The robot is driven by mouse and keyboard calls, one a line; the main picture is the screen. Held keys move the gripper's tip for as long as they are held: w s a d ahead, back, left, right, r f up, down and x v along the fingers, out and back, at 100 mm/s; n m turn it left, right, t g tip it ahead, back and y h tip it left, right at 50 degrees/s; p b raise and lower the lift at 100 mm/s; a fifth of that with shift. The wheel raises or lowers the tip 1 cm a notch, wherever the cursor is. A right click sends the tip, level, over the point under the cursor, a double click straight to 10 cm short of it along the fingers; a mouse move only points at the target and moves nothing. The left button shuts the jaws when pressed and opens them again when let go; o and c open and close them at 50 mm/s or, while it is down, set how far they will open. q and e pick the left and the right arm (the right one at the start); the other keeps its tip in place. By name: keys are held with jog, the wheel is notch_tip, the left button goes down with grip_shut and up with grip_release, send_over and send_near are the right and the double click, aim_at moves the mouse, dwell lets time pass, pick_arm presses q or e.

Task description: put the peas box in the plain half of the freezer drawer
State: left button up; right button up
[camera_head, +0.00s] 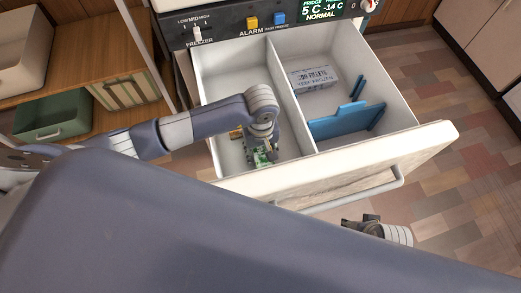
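The open freezer drawer (437,137) is split by a white divider into a plain left half and a right half with blue partitions (345,121). My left gripper (263,152) points down inside the plain left half. A small green printed box (262,157), which looks like the peas box, is right at its fingertips, low in that half. The gripper hides part of the box, so I cannot tell whether the fingers grip it or whether it rests on the floor. My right gripper (360,222) is outside, in front of the drawer's handle; its fingers are too small to read.
A pale printed packet (313,77) lies in the back of the right half. A small orange-brown item (236,133) shows beside my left wrist. The control panel (262,22) is above the drawer. Wooden shelves at left hold a green bin (52,120). Floor at right is clear.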

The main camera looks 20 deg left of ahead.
pick_arm(q)
jog(key=o, duration=0.4)
jog(key=shift+c, duration=0.2)
jog(key=shift+r, duration=0.1)
jog(key=shift+r, duration=0.25)
notch_tip(320, 180, up, 12)
jog(key=shift+f+p, duration=0.2)
jog(key=shift+p, duration=0.85)
pick_arm(e)
notch_tip(320, 180, down, 7)
jog(key=s, duration=0.1)
jog(key=shift+f, duration=0.15)
jog(key=shift+s, duration=0.1)
